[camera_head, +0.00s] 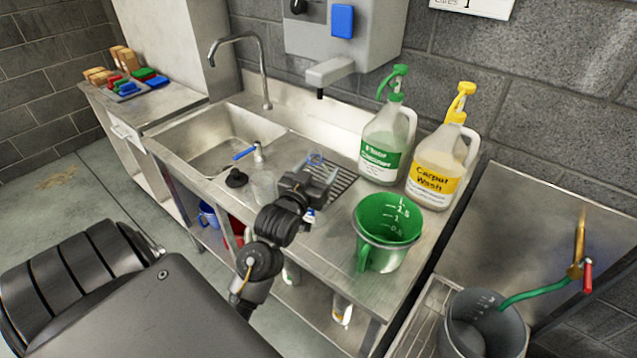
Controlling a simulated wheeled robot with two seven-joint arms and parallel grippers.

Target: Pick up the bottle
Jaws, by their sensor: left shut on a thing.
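My left gripper (308,188) is over the drainboard of the steel sink counter, right of the basin. I cannot tell whether the bottle touches the counter. A clear spray bottle (262,185) with a blue trigger stands to the left, by the basin. My right gripper is not in view.
A green-labelled pump jug (384,146) and a yellow-labelled Carpet Wash jug (434,171) stand at the back right. A green measuring jug (380,250) is near the right front. A black plunger-like piece (236,179) lies near the basin. A grey bucket (482,325) is at lower right.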

